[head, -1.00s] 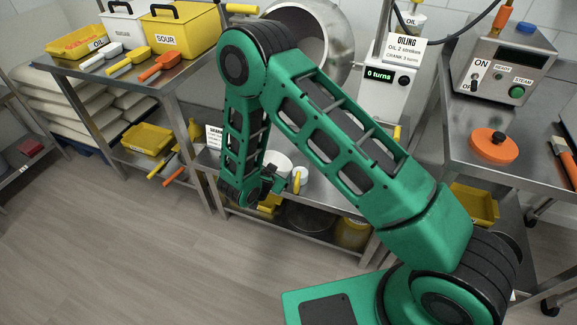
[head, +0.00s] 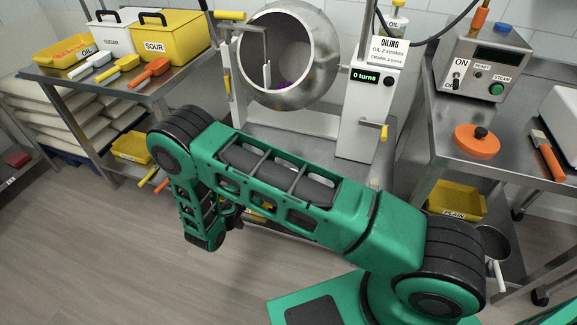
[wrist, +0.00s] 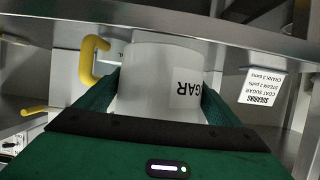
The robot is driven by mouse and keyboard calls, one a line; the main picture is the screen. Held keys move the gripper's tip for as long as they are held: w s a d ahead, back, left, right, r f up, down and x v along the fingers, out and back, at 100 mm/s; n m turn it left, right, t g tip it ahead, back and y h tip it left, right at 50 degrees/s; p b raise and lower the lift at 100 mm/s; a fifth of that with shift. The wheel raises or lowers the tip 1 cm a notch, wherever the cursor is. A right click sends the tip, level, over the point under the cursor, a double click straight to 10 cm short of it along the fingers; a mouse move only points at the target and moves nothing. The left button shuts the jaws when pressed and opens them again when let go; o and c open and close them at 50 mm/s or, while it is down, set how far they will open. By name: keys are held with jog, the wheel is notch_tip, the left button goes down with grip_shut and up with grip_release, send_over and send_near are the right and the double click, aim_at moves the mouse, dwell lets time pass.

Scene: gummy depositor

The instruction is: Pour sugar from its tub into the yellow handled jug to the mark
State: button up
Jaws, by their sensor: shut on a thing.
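The jug's contents and mark are not visible. In the head view my gripper (head: 232,213) hangs low at left of centre, partly behind my arm, and I cannot make out the jug there.
Scoops (head: 120,70) lie at the front of the left table. A steel drum (head: 320,60) and the oiling unit (head: 362,115) stand behind my arm. A metal shelf edge (wrist: 245,45) and a hanging sign (wrist: 262,88) are close to the jug. The floor at left is clear.

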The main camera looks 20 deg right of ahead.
jog(key=shift+r, duration=2)
jog(key=s, duration=0.8)
jog(key=shift+a, duration=0.1)
jog(key=w+d+r+n+y, duration=0.1)
jog(key=w+d+r, duration=0.2)
jog(key=r, duration=0.6)
jog(key=w+d+r+n+t+y, duration=0.1)
jog(key=w+d+r, duration=0.2)
jog(key=d+r, duration=0.5)
jog(key=w+d+r+n+t+y, duration=0.1)
jog(key=w+d+r+n+y, duration=0.1)
jog(key=d+r, duration=0.4)
notch_tip(320, 180, up, 4)
jog(key=shift+w+r, duration=0.25)
jog(key=shift+w, duration=0.3)
jog(key=shift+d, duration=0.1)
